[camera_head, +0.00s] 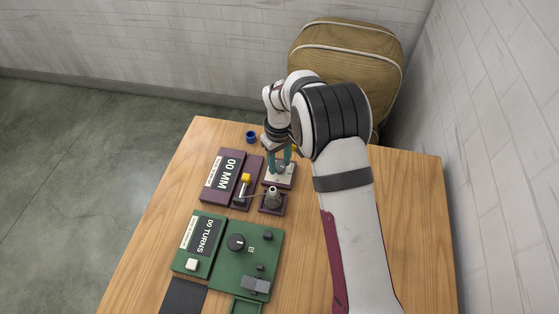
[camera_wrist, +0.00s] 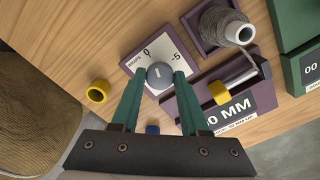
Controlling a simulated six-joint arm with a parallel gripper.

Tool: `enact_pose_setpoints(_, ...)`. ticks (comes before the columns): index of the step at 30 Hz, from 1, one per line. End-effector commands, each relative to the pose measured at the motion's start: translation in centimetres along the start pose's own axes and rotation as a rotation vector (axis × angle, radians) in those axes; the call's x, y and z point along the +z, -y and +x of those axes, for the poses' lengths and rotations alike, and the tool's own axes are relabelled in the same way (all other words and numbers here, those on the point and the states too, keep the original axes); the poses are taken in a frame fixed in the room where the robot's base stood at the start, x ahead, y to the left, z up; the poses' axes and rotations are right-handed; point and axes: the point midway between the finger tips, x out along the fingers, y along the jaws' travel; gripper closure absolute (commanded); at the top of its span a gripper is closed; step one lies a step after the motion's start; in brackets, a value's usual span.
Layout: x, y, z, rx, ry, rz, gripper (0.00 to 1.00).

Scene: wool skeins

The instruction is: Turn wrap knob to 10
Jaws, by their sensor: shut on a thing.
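The wrap knob (camera_wrist: 159,75) is a round grey knob on a white dial plate (camera_wrist: 138,68). The plate reads "WRAPS", with a 0 and a 5 showing on its far side. A short light mark shows on the knob's top; which number it points at is hard to tell. My gripper (camera_wrist: 159,79) has its two teal fingers shut on the knob, one on each side. In the head view my gripper (camera_head: 280,162) reaches down to the dial plate (camera_head: 278,182), and the knob is mostly hidden. The 10 is not seen in either view.
Beside the plate stand a grey spool in a purple tray (camera_head: 271,211) and a purple "00 MM" box (camera_head: 223,177) with a yellow-ended part. A blue ring (camera_head: 251,137) and a yellow ring (camera_wrist: 98,91) lie close by. Green "00 TURNS" box (camera_head: 199,242) and control board (camera_head: 262,240) are nearer.

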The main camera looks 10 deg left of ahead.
Motion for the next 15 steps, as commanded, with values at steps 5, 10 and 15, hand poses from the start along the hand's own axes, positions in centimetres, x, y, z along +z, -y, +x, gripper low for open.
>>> enact_pose_setpoints(5, 0.01, 0.01, -0.06, 0.0, 0.0, 0.166, 1.0)
enact_pose_setpoints(10, 0.01, 0.01, -0.06, 0.0, 0.0, 0.328, 1.0)
enact_pose_setpoints(15, 0.01, 0.01, -0.07, 0.0, 0.0, 0.489, 1.0)
